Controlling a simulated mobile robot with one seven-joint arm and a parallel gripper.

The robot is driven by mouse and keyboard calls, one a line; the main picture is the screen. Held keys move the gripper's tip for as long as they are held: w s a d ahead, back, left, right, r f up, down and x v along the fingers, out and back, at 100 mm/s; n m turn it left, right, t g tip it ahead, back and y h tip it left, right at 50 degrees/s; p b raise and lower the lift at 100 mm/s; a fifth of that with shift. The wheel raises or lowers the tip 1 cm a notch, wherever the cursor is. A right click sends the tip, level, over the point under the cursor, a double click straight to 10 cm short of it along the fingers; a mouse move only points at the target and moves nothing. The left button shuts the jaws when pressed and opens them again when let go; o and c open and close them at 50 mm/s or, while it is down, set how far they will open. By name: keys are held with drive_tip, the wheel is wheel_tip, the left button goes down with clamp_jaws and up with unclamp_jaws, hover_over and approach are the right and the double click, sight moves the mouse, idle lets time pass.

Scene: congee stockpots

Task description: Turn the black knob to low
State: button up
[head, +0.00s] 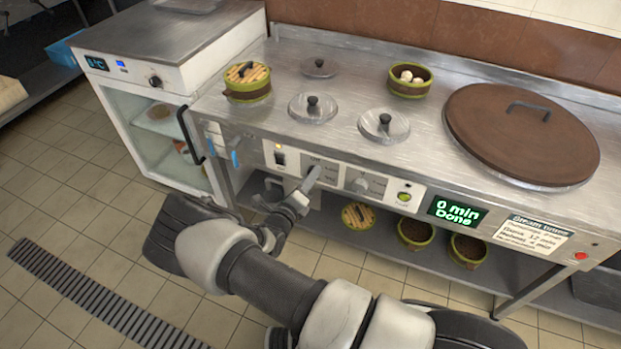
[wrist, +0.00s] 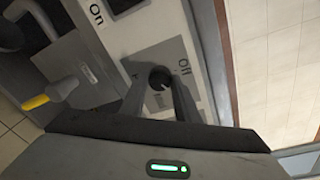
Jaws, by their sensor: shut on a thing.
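The black knob (wrist: 160,78) is on a grey plate of the stove's front panel (wrist: 192,48). In the wrist view it sits between the two fingertips of my gripper (wrist: 160,92), which is shut on it. The word "Off" is printed beside the knob, on the right in that view. Other small marks on the plate are partly hidden by the fingers and cannot be read. In the head view my gripper (head: 312,178) reaches the panel from the front and hides the knob.
A second, grey knob (head: 358,185) is to the right, then a green button (head: 404,197) and a display reading "0 min Done" (head: 456,211). Lidded pots and a steamer basket (head: 247,88) are on the stovetop.

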drive_tip(key=shift+n, duration=0.4)
drive_tip(key=o, duration=1)
drive_tip(key=shift+o, duration=0.2)
drive_tip(key=shift+s, duration=0.1)
drive_tip(key=p+v, duration=0.2)
drive_tip(key=v, duration=1.5)
drive_tip(key=shift+s, duration=0.15)
